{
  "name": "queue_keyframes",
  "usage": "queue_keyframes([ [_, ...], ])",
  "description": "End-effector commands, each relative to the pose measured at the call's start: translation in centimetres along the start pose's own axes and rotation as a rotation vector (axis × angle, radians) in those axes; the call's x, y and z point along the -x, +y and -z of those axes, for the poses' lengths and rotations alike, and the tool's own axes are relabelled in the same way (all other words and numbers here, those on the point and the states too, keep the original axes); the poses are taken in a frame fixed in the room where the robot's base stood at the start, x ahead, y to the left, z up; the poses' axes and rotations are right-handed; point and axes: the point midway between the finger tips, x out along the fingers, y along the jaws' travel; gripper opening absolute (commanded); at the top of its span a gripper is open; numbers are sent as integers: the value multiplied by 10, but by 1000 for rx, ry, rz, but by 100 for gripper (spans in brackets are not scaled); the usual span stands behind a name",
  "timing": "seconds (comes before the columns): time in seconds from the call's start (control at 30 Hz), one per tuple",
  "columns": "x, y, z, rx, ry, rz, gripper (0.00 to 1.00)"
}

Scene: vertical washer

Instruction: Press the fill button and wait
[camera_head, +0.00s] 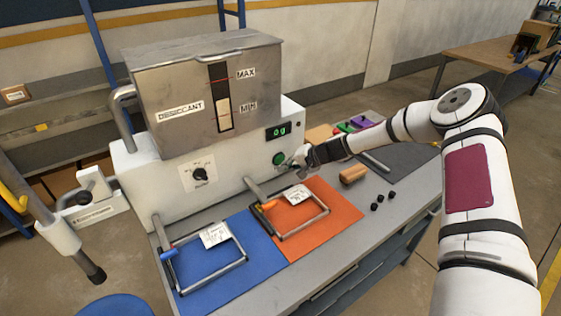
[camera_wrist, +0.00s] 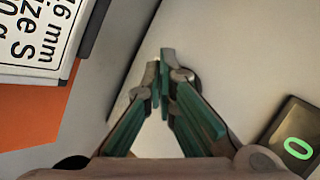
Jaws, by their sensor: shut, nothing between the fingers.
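The round green fill button (camera_head: 279,158) sits on the white front panel of the desiccant dispenser (camera_head: 160,178), below a small display (camera_head: 278,131) that reads "0g". My gripper (camera_head: 294,164) is shut and empty, with its tips just right of the button in the head view. In the wrist view the closed fingertips (camera_wrist: 166,62) point at the white panel. A dark round rim (camera_wrist: 194,80) shows partly behind them; the button face is hidden there. I cannot tell whether the tips touch the button. The display's green zero (camera_wrist: 298,148) shows at lower right.
A metal hopper (camera_head: 170,80) with a MAX/MIN gauge tops the dispenser. A dial (camera_head: 200,174) is on the panel. Blue (camera_head: 240,275) and orange (camera_head: 345,213) mats with metal frames lie in front. A wooden block (camera_head: 353,174) and small black pieces (camera_head: 379,200) lie to the right.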

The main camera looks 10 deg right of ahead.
Motion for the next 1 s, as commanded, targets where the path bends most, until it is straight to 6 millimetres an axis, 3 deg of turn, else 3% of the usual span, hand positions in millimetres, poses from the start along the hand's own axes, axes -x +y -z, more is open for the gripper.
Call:
queue_keyframes([
  [1.0,-6,-5,4,0,0,0,0],
])
